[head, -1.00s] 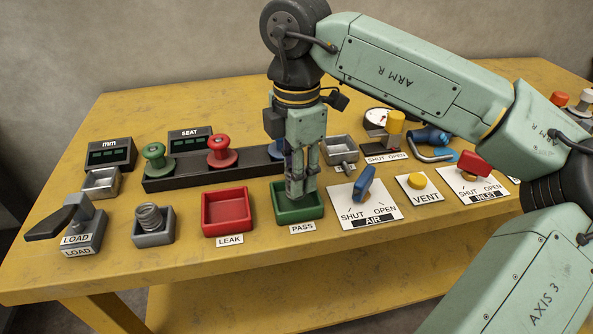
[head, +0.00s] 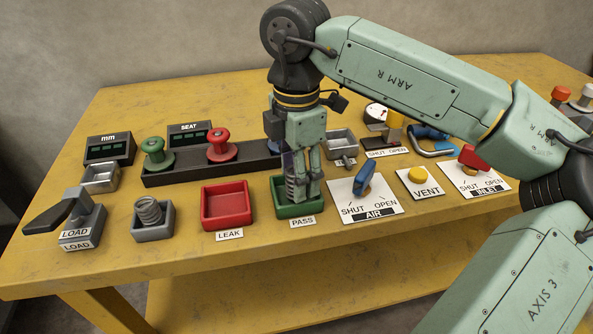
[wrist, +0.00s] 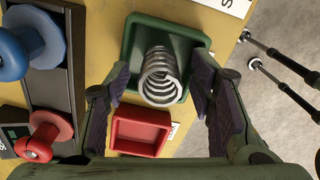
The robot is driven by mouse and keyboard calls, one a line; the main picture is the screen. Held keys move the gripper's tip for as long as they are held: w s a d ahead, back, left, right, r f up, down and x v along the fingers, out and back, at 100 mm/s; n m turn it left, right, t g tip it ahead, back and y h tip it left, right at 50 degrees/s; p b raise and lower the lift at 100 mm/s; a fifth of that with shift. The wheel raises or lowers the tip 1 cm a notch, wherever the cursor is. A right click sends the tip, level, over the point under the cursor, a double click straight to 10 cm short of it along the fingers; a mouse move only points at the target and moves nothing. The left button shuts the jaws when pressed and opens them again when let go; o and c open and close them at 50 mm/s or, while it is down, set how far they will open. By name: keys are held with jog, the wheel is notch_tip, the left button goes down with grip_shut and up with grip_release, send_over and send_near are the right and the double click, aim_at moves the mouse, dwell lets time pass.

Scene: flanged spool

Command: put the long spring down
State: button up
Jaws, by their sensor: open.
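The long spring (wrist: 161,76) is a silvery coil in the green PASS tray (wrist: 137,35). In the wrist view it stands on end, seen from above and along its length, between my two fingers. My gripper (wrist: 163,95) is open, with a visible gap between each finger pad and the coil. In the head view my gripper (head: 304,196) is down at the green tray (head: 283,211), and its fingers hide part of the spring and of the tray.
The red LEAK tray (head: 228,225) is just left of the green tray. Another spring (head: 150,211) sits in a grey holder (head: 153,234). The blue AIR lever (head: 364,178) is close on the right. A dark rail with spools (head: 185,165) runs behind.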

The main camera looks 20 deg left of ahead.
jog(key=shift+r, duration=0.1)
jog(key=shift+r+p, duration=0.3)
jog(key=shift+p, duration=0.1)
notch_tip(320, 180, up, 12)
jog(key=shift+f, duration=0.1)
dwell(0.9)
